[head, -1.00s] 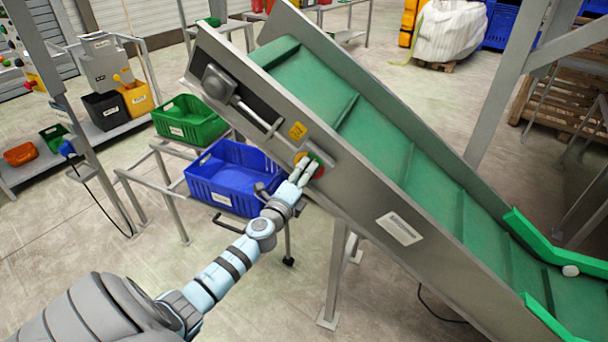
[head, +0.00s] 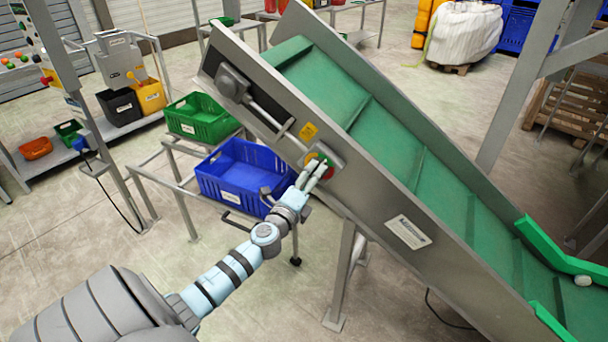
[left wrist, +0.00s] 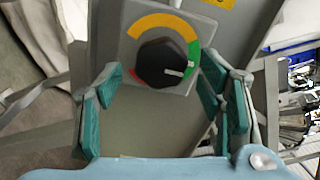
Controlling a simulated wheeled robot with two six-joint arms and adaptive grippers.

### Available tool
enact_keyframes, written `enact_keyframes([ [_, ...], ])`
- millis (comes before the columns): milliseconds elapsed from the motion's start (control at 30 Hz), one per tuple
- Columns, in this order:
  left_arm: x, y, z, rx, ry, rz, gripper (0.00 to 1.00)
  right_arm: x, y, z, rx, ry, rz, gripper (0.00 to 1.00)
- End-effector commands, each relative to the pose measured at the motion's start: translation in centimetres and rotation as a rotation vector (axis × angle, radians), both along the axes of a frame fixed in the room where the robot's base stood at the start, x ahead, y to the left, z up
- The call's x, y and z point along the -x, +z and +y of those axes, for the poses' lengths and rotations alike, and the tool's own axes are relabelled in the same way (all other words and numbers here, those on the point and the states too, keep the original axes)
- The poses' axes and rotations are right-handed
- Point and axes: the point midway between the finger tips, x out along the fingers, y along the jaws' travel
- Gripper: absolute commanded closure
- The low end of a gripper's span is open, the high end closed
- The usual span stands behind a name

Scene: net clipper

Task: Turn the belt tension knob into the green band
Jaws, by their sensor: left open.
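The belt tension knob (left wrist: 163,62) is black and many-sided, on a grey plate (left wrist: 126,48) on the conveyor's side. Around it are a yellow band (left wrist: 162,24) above, a green band (left wrist: 193,58) at right and a red band (left wrist: 139,72) at lower left. The knob's white mark points right, toward the lower part of the green band. My left gripper (left wrist: 167,95) is open, its teal-padded fingers on either side of the knob with gaps visible. In the head view, my left gripper (head: 315,174) is at the dial and hides much of the knob. My right gripper is not in view.
The sloping conveyor (head: 395,145) with a green belt fills the right. A blue crate (head: 222,187) stands on a frame just left of my left gripper, with a green crate (head: 205,130) behind it. A conveyor leg (head: 340,275) stands below.

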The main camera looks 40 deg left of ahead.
Motion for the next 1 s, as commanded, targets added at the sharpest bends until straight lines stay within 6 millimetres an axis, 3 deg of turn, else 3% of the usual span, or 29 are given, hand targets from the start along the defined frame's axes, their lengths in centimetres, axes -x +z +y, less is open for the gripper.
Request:
enact_keyframes([
  [200,5.9,-0.2,-1.5,-0.001,-0.003,0.005,0.38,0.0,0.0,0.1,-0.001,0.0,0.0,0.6],
  [400,9.4,-0.1,-2.4,0.0,-0.001,0.004,0.38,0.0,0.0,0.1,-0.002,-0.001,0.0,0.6],
  [1000,9.8,0.0,-2.6,0.014,-0.003,-0.001,0.38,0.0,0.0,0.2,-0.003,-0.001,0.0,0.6],
])
